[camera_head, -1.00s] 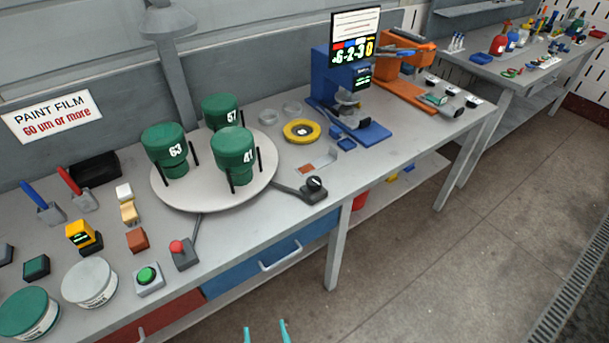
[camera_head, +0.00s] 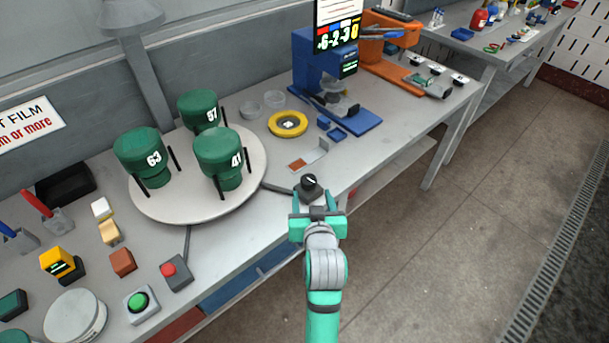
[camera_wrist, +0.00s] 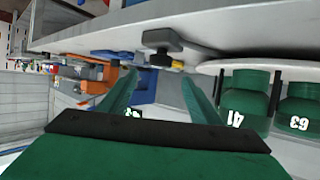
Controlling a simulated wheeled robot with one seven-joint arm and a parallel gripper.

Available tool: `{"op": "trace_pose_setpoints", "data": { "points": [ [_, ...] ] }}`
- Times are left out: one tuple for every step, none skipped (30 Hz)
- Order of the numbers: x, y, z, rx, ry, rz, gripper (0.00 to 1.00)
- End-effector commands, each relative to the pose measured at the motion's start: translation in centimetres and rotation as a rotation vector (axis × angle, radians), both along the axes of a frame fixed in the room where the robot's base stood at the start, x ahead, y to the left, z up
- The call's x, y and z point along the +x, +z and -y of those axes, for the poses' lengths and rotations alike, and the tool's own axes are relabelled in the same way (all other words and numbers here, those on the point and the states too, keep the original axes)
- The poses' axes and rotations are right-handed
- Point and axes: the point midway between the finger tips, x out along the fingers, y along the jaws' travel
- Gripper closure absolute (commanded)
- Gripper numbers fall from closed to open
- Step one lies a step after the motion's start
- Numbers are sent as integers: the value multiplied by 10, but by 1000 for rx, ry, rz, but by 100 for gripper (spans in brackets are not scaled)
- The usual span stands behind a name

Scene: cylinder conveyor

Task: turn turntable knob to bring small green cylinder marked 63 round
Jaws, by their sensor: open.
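The green cylinder marked 63 (camera_head: 138,148) stands at the left of the round pale turntable (camera_head: 190,208). Cylinders marked 57 (camera_head: 198,108) and 41 (camera_head: 217,150) stand on it too, with black posts beside them. The black turntable knob (camera_head: 309,182) sits on a dark base at the end of an arm right of the turntable. My gripper (camera_head: 313,195) is open and empty, its fingertips close to the knob. In the wrist view the knob (camera_wrist: 162,42) shows beyond and between the fingertips (camera_wrist: 160,76); contact cannot be told. Cylinder 63 (camera_wrist: 297,112) is at that view's right edge.
A red-topped lever box (camera_head: 175,272) and a green button (camera_head: 140,302) stand at the front left. A yellow ring (camera_head: 288,124) and a blue device (camera_head: 312,75) stand behind the knob. The bench's front edge runs just under my gripper.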

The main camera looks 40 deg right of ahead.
Motion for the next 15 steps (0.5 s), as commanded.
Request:
{"op": "trace_pose_setpoints", "data": {
  "points": [
    [2,2,2,-2,0,-3,43],
    [3,1,3,-2,2,-4,43],
    [5,0,3,-2,3,-5,43],
    [8,-1,4,-2,5,-6,43],
    [10,-2,5,-2,5,-6,43],
    [14,-3,7,-2,5,-6,43],
    [18,-5,9,-2,6,-6,43],
    [22,-7,11,-3,8,-5,43],
    [28,-10,13,-3,9,-7,43],
    [32,-12,15,-4,10,-7,43],
    [37,-14,17,-4,11,-6,43],
    [43,-16,20,-3,12,-6,43],
    [48,-19,22,-2,12,-7,43],
    [52,-21,25,-3,12,-6,43],
    [57,-23,29,-4,11,-6,43]
  ]
}}
